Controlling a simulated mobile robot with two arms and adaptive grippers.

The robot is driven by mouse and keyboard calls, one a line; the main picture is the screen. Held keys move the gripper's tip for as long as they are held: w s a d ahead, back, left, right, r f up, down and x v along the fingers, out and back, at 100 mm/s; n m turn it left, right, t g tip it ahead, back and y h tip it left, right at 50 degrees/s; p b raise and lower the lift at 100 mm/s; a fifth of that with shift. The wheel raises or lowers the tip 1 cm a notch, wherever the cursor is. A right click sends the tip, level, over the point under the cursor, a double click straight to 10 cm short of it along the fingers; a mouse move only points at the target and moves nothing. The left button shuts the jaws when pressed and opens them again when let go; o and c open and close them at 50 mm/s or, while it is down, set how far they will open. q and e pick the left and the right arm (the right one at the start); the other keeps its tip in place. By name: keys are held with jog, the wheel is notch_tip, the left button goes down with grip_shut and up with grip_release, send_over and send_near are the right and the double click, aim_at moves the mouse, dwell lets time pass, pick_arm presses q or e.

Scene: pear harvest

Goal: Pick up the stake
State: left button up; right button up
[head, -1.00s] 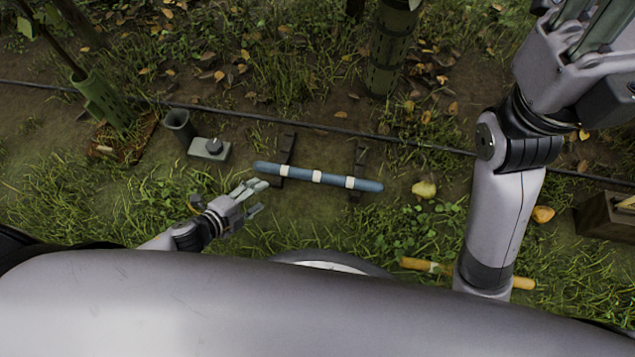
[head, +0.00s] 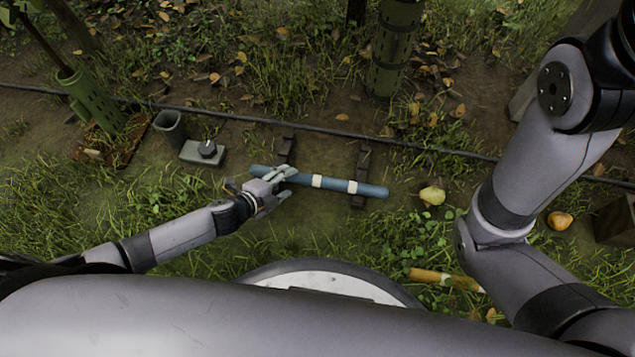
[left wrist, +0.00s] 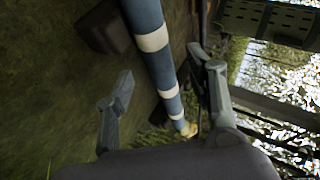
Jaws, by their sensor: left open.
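The blue stake (head: 335,184) with white bands lies across two dark supports in the head view. My left gripper (head: 273,184) is at the stake's left part, with its fingers over it and partly hiding it. In the left wrist view the stake (left wrist: 160,62) runs between the two spread fingers of my left gripper (left wrist: 163,88). The jaws are open, and I cannot tell whether a finger touches the stake. My right gripper is out of view; only its arm shows at the right.
Dark supports (head: 362,165) hold the stake. A grey box with a knob (head: 203,152) and a dark green cup (head: 170,126) stand at left. A black hose (head: 330,134) runs behind. A pear (head: 432,195) and an orange banded rod (head: 430,275) lie at right.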

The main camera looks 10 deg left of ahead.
aim_at(293, 180)
pick_arm(q)
jog(key=b+x, duration=0.2)
jog(key=x, duration=0.2)
jog(key=shift+s+f, duration=0.1)
grip_shut()
dwell(0.6)
